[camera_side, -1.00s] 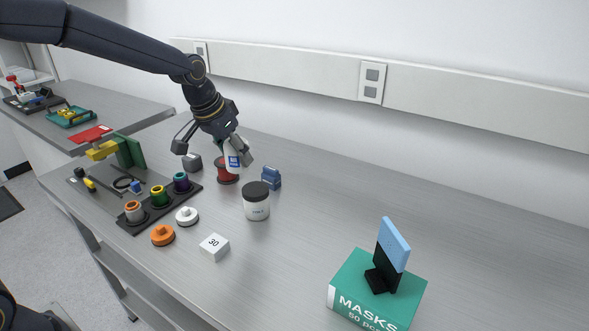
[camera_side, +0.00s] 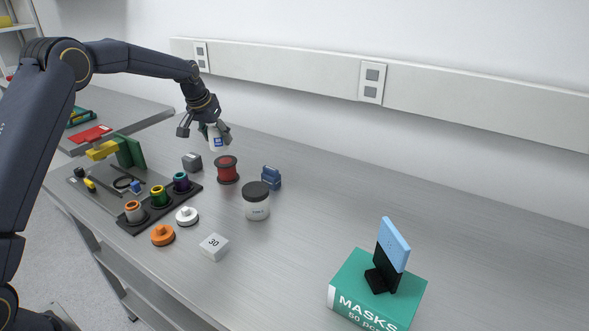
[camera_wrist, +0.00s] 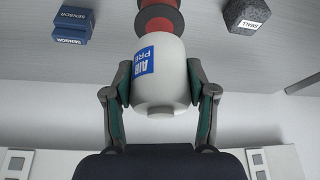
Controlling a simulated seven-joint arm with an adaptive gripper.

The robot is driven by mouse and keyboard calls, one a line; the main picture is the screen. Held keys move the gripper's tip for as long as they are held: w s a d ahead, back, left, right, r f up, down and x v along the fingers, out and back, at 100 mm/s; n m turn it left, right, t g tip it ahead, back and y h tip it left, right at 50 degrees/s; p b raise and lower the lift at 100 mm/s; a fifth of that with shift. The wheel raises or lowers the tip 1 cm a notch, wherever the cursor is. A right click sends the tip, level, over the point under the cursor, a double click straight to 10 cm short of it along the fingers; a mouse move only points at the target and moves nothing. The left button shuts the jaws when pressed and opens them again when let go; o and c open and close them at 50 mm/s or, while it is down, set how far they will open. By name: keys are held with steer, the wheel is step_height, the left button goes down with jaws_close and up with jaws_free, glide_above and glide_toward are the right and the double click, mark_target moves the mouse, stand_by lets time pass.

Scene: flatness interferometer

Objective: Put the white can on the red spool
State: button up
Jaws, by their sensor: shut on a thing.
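The white can (camera_side: 216,140) has a blue label and is held up in the air by my gripper (camera_side: 213,130). In the wrist view the white can (camera_wrist: 162,82) sits between the two fingers of my gripper (camera_wrist: 160,95), which are shut on its sides. The red spool (camera_side: 227,171) stands upright on the table, with dark flanges. In the side view the can is above and slightly left of the spool, with a gap between them. In the wrist view the spool (camera_wrist: 158,14) is partly hidden behind the can.
Blue sensor blocks (camera_side: 271,178) stand right of the spool, and a grey block (camera_side: 192,162) stands left. A dark rack with several coloured spools (camera_side: 160,197) is front left. The table's right middle is clear.

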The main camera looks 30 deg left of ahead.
mark_target(223, 148)
steer(key=shift+w+a+f, duration=0.15)
steer(key=shift+w+f, duration=0.7)
steer(key=shift+f, duration=0.1)
steer(key=shift+w+f, duration=0.1)
steer(key=shift+f, duration=1.55)
steer(key=shift+f, duration=0.1)
steer(key=o, duration=1.2)
steer(key=shift+o, duration=0.2)
